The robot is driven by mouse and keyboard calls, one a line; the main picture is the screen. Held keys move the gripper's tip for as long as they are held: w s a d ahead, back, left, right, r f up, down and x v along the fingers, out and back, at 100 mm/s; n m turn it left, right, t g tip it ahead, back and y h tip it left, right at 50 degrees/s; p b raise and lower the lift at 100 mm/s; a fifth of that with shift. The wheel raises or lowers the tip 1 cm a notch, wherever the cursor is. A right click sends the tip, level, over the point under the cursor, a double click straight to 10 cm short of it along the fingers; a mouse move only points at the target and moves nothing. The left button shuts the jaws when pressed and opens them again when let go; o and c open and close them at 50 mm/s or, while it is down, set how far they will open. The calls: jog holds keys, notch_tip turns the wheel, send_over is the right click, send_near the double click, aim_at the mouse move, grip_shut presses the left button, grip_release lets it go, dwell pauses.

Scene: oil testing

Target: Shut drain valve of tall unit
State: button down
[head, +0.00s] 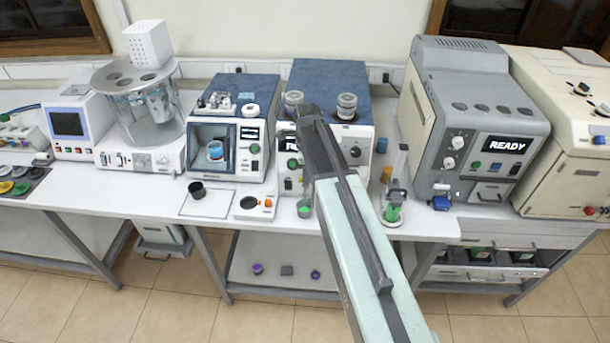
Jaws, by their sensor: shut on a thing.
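A tall blue-topped unit (327,76) stands mid-bench, with two pale round fittings on top and a lit display and green knob (293,163) on its front. I take it to be the tall unit, but cannot be sure. My gripper (309,122) is at the end of my pale green arm, in front of this unit's upper face. Its fingertips point away from me and are hidden. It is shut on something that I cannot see. My arm covers much of the unit's front. I cannot make out the drain valve or its handle position.
A shorter blue-topped unit (232,93) with a windowed chamber stands left. A grey unit (462,70) reading READY stands right, beside a cream machine (560,90).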

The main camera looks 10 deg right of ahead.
jog(key=shift+w+a+m, duration=0.1)
jog(key=shift+w+m, duration=0.1)
jog(key=shift+m, duration=0.5)
jog(key=c, duration=1.4)
grip_release()
notch_tip(320, 180, up, 8)
jog(key=p, duration=0.8)
jog(key=shift+f, duration=0.1)
